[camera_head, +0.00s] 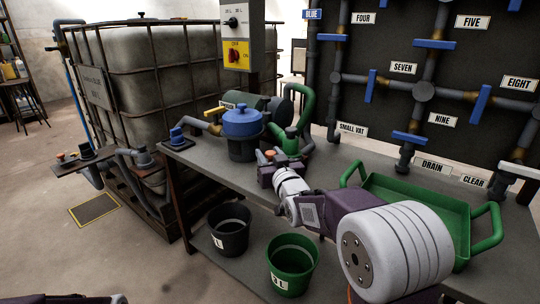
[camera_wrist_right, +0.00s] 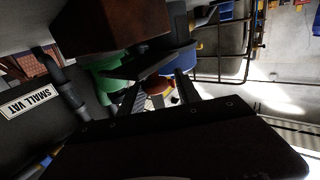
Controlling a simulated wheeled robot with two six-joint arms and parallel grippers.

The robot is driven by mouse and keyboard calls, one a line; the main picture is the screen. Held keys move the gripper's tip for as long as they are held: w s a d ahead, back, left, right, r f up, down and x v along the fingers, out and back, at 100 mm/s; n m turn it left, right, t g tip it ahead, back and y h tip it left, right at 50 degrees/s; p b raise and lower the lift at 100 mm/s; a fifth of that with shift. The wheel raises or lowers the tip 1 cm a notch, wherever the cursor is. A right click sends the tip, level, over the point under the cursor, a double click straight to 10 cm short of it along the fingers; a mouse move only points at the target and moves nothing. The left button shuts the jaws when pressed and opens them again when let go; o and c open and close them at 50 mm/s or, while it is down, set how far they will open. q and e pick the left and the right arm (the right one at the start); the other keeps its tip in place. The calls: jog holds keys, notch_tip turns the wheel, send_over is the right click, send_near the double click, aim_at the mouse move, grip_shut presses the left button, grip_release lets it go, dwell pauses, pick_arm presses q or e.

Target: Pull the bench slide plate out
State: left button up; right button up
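My right gripper (camera_head: 268,160) reaches over the grey bench (camera_head: 345,150), beside the blue-lidded pot (camera_head: 242,122) and a green pump-like fitting (camera_head: 290,140). An orange knob (camera_head: 270,153) shows at its tip. In the right wrist view, my right gripper (camera_wrist_right: 160,90) has its fingers apart, with the orange-red knob (camera_wrist_right: 157,84) between or just beyond them. Whether they touch it cannot be told. The slide plate cannot be made out for sure; the gripper and fittings cover that spot. Only a bit of my left arm shows at the bottom left; its gripper is out of sight.
A green tray (camera_head: 420,205) with raised handles stands on the bench at right. A black bucket (camera_head: 229,230) and a green bucket (camera_head: 292,264) stand below. A caged tank (camera_head: 150,85) is at left. Pipes with blue valve handles (camera_head: 435,44) line the back panel.

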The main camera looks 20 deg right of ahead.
jog(key=shift+s+d+r, duration=0.1)
jog(key=shift+s, duration=0.1)
jog(key=s+p, duration=0.2)
jog(key=s, duration=0.6)
jog(key=shift+s, duration=0.35)
jog(key=shift+d, duration=0.1)
